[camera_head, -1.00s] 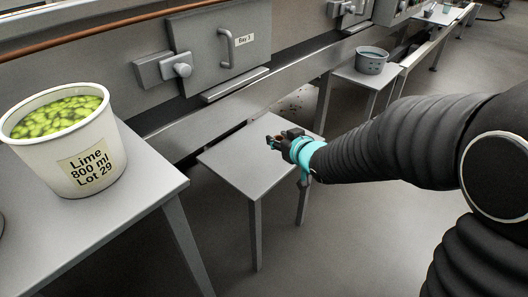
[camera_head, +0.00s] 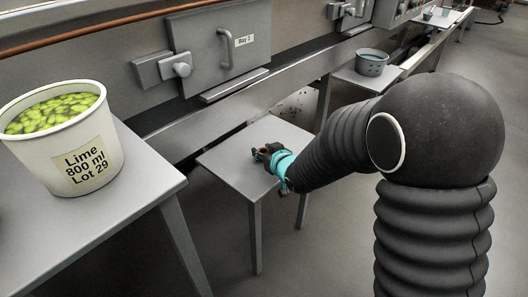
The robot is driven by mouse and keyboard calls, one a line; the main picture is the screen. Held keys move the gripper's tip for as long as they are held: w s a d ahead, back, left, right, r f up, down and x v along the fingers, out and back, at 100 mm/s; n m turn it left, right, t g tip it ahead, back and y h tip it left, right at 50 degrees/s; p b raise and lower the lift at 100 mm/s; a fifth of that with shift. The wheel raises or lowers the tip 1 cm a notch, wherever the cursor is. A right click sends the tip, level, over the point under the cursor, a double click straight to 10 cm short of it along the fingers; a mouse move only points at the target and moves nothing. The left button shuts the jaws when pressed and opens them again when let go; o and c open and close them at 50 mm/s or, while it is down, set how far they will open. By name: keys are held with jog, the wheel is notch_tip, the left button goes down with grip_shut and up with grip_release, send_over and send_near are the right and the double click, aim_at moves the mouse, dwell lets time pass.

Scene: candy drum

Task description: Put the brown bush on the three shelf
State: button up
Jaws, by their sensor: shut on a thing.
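My gripper (camera_head: 262,153), dark with a turquoise collar, is over the small grey table (camera_head: 225,160) in the middle of the view. It is shut on a small brownish thing, too small and too covered by the fingers to make out as a bush. I cannot tell whether that thing touches the tabletop. A grey door labelled "Bay 3" (camera_head: 205,60) is on the machine wall behind, with a handle and a narrow ledge (camera_head: 235,86) below it. No other brown bush shows clearly.
A white bucket (camera_head: 95,160) of green pieces, labelled "Lime 800 ml Lot 29", stands on the left table (camera_head: 125,215). A grey-blue pot (camera_head: 371,64) stands on a far table (camera_head: 355,77). Small dark bits lie on the floor behind the small table.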

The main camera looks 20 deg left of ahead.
jog(key=shift+f, duration=0.15)
jog(key=o, duration=0.9)
jog(key=shift+o, duration=0.2)
jog(key=shift+r, duration=0.3)
jog(key=v, duration=1.2)
jog(key=shift+f, duration=0.25)
